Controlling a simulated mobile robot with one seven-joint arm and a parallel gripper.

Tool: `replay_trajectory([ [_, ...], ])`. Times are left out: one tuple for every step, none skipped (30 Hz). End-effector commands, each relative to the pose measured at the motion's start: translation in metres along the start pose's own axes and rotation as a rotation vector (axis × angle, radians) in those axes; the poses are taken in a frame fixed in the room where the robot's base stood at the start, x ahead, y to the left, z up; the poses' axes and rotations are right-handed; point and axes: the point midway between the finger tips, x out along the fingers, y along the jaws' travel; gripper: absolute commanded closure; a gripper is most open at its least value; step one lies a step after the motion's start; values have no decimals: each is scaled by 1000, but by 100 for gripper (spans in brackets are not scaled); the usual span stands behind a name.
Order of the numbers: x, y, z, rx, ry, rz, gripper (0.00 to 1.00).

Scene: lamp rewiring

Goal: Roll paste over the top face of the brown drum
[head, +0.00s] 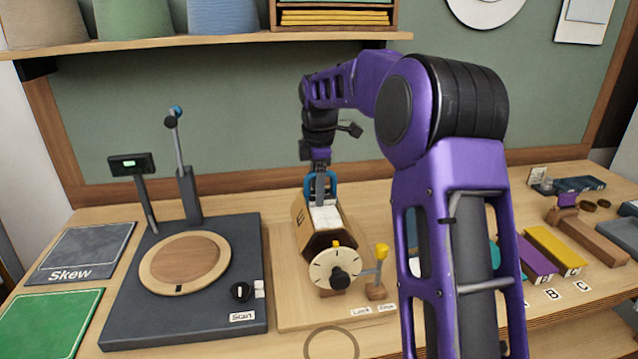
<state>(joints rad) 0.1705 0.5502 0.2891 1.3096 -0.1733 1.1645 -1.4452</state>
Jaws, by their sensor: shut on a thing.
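The brown drum (307,226) is a many-sided block lying along its length near the middle of the bench, with a dark letter on its left side. Its top face (327,218) looks white over the part that I can see. My gripper (321,188) is above the drum's far end, pointing down and shut on a blue tool (309,190), which looks like the roller. The tool's lower end is at or just above the top face; I cannot tell whether it touches. The gripper hides part of the tool and the far end of the face.
A white dial (324,277) with a black knob fronts the drum. A yellow-topped lever (380,252) stands right of it. A dark scanner base (215,308) with a round wooden turntable (186,262) and an upright post is at left. Colored blocks (553,250) lie at right; a shelf (200,42) hangs above.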

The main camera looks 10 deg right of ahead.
Motion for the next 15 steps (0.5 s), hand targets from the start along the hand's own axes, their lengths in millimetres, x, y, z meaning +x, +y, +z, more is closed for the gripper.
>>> replay_trajectory([
  [0, 2, 0, 0, 0, -1, 84],
  [1, 3, 0, 0, 0, -1, 84],
  [1, 3, 0, 0, 0, 0, 84],
  [2, 4, 0, 0, 0, 0, 84],
  [2, 5, 0, 0, 0, 0, 84],
  [3, 8, 0, 0, 0, -1, 84],
  [3, 10, 0, 0, 0, 0, 84],
  [3, 13, 0, 0, 0, 1, 84],
  [4, 16, 0, -1, 0, 0, 84],
  [4, 19, 0, -1, 0, 1, 84],
  [4, 22, 0, -1, 0, 0, 84],
  [5, 26, 0, -1, 0, 0, 84],
  [5, 28, 0, -1, 0, 0, 84],
  [4, 31, 0, -1, 0, 1, 84],
  [5, 33, 0, -1, 0, 0, 84],
])
